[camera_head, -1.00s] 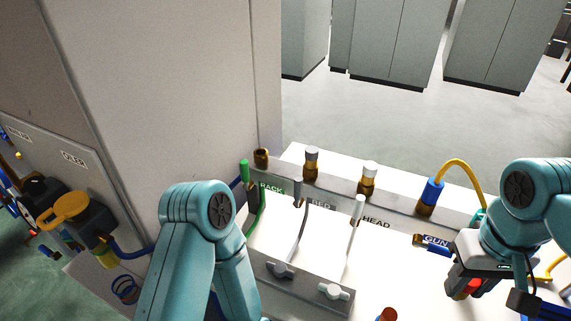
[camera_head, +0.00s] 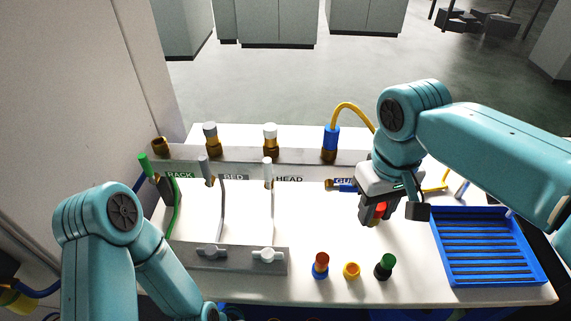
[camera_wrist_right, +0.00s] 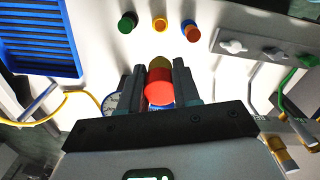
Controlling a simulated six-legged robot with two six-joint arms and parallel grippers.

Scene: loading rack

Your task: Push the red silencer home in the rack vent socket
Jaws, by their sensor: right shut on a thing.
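The red silencer (camera_head: 380,209) is between the fingers of my right gripper (camera_head: 388,214), above the bench on the right, in front of the GUN station. The right wrist view shows it as a red cylinder with a brass-coloured end (camera_wrist_right: 158,88), clamped between both fingers of the shut gripper (camera_wrist_right: 158,78). In the head view it is partly hidden by the fingers. An open brass socket (camera_head: 160,146), taken as the rack vent socket, is at the far left of the rear ledge, above the RACK label, well apart from the silencer. My left arm is at the lower left; its gripper is out of view.
Silver-topped brass fittings (camera_head: 270,140) stand above BED and HEAD; a blue connector (camera_head: 331,140) with a yellow hose is above GUN. A green-handled lever (camera_head: 147,165) stands near the socket. A blue tray (camera_head: 440,245) lies right.

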